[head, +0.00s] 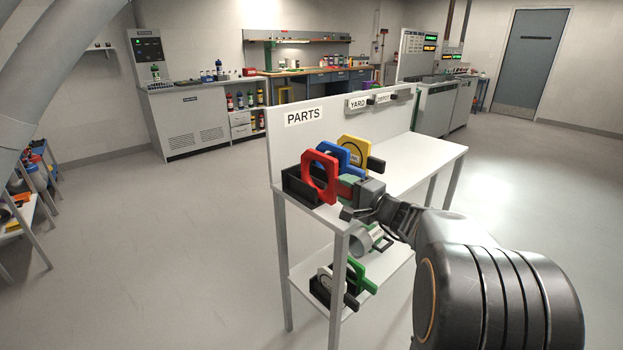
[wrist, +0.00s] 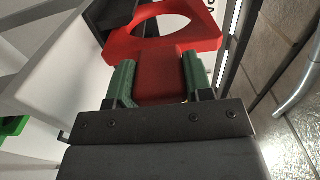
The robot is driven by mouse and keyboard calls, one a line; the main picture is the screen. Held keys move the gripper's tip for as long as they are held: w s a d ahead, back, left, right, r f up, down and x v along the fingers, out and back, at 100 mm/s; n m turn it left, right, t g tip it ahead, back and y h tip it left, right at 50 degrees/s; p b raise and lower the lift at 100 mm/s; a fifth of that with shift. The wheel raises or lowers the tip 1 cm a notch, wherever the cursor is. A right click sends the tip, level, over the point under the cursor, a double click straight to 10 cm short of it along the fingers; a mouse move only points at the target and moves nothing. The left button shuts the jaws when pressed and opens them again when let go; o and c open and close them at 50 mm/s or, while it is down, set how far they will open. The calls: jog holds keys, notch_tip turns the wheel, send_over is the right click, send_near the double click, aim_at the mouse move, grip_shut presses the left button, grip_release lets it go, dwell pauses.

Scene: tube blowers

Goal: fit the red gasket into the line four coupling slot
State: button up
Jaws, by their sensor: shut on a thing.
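The red gasket (head: 320,176) is a flat square plate with a large round hole and a tab. It stands upright at the front of the black rack (head: 296,184) on the parts stand. My gripper (head: 352,184) is at its right side, shut on its tab. In the wrist view the gasket (wrist: 166,45) lies ahead, and its tab is between the green fingers of my gripper (wrist: 158,82). I cannot tell if the gasket's lower edge is still seated in the rack. The line four coupling slot is not identifiable in these views.
A blue gasket (head: 351,151) and a yellow one (head: 358,149) stand close behind the red one. The parts stand (head: 427,152) has clear room to the right on top. Its lower shelf (head: 385,278) holds a green gasket (head: 364,276) and other parts. Open floor surrounds it.

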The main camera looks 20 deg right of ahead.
jog(key=b+v, duration=0.1)
jog(key=v, duration=0.5)
jog(key=shift+s+b, duration=0.2)
jog(key=shift+b, duration=0.1)
jog(key=shift+s+d, duration=0.1)
jog(key=shift+d, duration=0.05)
dwell(0.4)
jog(key=shift+b+v, duration=0.85)
jog(key=shift+v, duration=2.15)
jog(key=shift+f, duration=0.1)
